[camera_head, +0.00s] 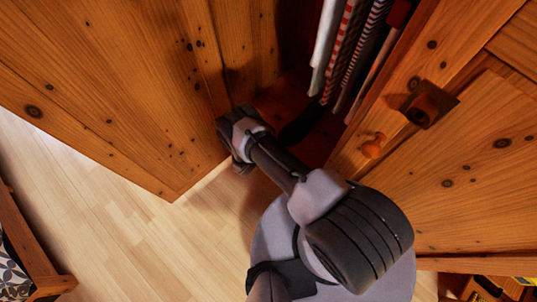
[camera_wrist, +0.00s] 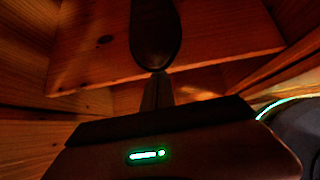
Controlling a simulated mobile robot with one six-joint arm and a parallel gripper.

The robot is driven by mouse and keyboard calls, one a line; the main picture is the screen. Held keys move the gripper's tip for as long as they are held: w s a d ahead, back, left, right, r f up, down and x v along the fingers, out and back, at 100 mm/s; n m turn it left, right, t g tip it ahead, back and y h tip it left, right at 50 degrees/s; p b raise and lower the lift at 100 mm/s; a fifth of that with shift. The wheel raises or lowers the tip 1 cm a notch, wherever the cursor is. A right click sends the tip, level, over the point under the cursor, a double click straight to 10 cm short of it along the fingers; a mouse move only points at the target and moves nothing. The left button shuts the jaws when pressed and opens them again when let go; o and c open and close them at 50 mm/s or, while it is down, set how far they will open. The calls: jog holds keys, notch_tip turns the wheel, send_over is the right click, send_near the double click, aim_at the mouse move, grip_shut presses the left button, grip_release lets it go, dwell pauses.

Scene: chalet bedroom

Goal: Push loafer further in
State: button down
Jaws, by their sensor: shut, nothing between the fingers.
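A dark loafer (camera_wrist: 155,32) lies on a wooden board inside the wardrobe, in the upper middle of the wrist view. Its near end points at my gripper (camera_wrist: 158,78). My gripper's fingers are shut and empty, with their tips at the loafer's near end; I cannot tell whether they touch. In the head view a dark elongated shape, seemingly the loafer (camera_head: 301,123), shows on the wardrobe floor below the clothes. There my arm reaches into the wardrobe opening and its wrist hides the fingers.
Several clothes (camera_head: 352,45) hang above the opening. An open wooden door (camera_head: 110,85) stands on the left. A wooden front with a round knob (camera_head: 372,146) and a dark square fitting (camera_head: 428,103) borders the opening on the right. Pale floor (camera_head: 130,225) is clear at lower left.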

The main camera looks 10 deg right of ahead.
jog(key=shift+w+d, duration=0.2)
jog(key=shift+d, duration=0.1)
jog(key=w+d, duration=0.1)
jog(key=d, duration=0.1)
jog(key=w+d+b, duration=0.1)
jog(key=w+d, duration=0.1)
jog(key=shift+w+d, duration=0.2)
jog(key=shift+d, duration=0.15)
